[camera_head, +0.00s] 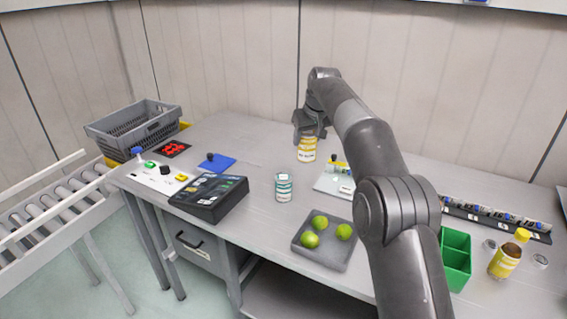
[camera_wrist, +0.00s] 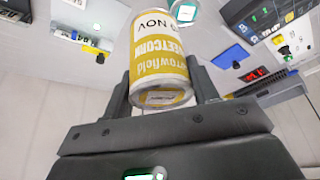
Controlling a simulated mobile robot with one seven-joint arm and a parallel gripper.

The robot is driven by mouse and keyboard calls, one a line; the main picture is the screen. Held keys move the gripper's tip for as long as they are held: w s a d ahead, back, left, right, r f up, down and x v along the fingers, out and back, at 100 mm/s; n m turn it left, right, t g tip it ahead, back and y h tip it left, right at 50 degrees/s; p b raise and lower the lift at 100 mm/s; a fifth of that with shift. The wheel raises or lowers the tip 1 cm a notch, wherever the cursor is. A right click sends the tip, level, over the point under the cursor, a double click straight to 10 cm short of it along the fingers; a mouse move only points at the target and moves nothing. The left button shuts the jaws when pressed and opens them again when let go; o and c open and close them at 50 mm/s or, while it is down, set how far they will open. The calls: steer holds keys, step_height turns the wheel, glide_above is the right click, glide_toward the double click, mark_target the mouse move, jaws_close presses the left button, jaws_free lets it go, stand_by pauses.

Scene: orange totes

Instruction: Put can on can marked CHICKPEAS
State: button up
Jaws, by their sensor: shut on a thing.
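My gripper (camera_head: 307,133) is shut on a yellow and white can (camera_head: 307,150) towards the back of the table. In the wrist view my gripper (camera_wrist: 165,88) has a finger on each side of this can (camera_wrist: 160,55), whose upside-down label appears to read SWEETCORN. In the head view the held can looks upright; I cannot tell how high it is above the table. A teal and white can (camera_head: 283,187) stands upright nearer the front, apart from my gripper. Its lid also shows at the top of the wrist view (camera_wrist: 185,11). Its lettering is too small to read.
A grey tray with limes (camera_head: 308,254) lies in front. A black control panel (camera_head: 207,197) is left of the teal can. A white board (camera_head: 326,184) lies behind the tray. A green bin (camera_head: 455,262) and a yellow-capped jar (camera_head: 505,262) stand right.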

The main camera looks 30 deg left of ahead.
steer(key=shift+s+a+f, duration=0.2)
steer(key=shift+a+f, duration=1.1)
steer(key=shift+f, duration=0.1)
steer(key=shift+s+a+f, duration=0.15)
steer(key=shift+a+f, duration=1.1)
steer(key=shift+f, duration=0.2)
steer(key=shift+s+a+f, duration=0.2)
steer(key=shift+a+f, duration=1.1)
steer(key=shift+f, duration=0.1)
steer(key=shift+f, duration=0.15)
steer(key=o, duration=1.2)
steer(key=v, duration=1.2)
steer(key=shift+a, duration=0.1)
